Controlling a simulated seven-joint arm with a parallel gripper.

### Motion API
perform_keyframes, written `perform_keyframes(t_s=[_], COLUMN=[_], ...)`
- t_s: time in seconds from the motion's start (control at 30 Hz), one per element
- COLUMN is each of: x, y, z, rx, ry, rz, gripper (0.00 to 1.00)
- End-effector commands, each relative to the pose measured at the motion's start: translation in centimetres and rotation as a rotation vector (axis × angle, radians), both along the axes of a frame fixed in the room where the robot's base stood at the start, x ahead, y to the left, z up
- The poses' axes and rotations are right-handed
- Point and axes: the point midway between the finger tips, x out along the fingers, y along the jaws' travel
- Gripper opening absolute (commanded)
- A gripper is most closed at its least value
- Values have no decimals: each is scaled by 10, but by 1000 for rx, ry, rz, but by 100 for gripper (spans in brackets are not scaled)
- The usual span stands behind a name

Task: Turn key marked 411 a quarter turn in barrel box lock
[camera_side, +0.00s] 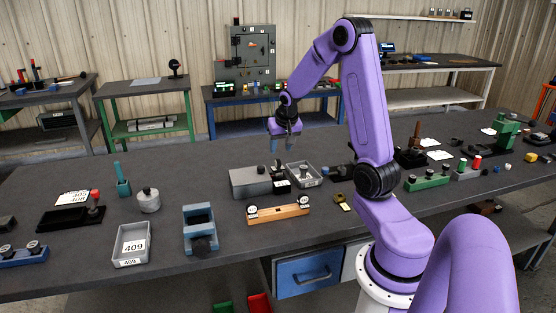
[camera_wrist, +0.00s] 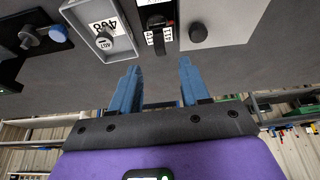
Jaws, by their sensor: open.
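My gripper (camera_side: 286,143) hangs open and empty above the middle of the bench; its blue fingers (camera_wrist: 158,68) are apart in the wrist view. A grey box (camera_side: 250,183) stands below it and to the left, with a dark round piece on top; in the wrist view the box (camera_wrist: 228,18) is at upper right. Beside it is a small black piece with white labels (camera_wrist: 157,22), which also shows in the side view (camera_side: 281,186).
A grey tray (camera_wrist: 127,42) with a numbered card and a round-headed metal part is left of the black piece. A wooden block (camera_side: 278,214) lies in front. A blue vise-like block (camera_side: 200,229) and a tray marked 409 (camera_side: 132,258) are further left.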

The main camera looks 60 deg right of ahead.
Motion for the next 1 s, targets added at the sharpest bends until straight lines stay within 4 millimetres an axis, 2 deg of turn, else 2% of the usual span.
perform_keyframes(t_s=[0.1, 0.43, 0.63, 0.93, 0.97, 1.0], x=[5, 17, 21, 21, 21, 21], y=[-4, -16, -18, -19, -19, -19], z=[-19, -57, -67, -68, -68, -68], rx=[3, 0, 1, 0, 0, 0], ry=[4, 1, -1, -1, -1, -1], rz=[1, 2, 0, 1, 1, 1], gripper=[46, 46, 46, 46, 42, 29])
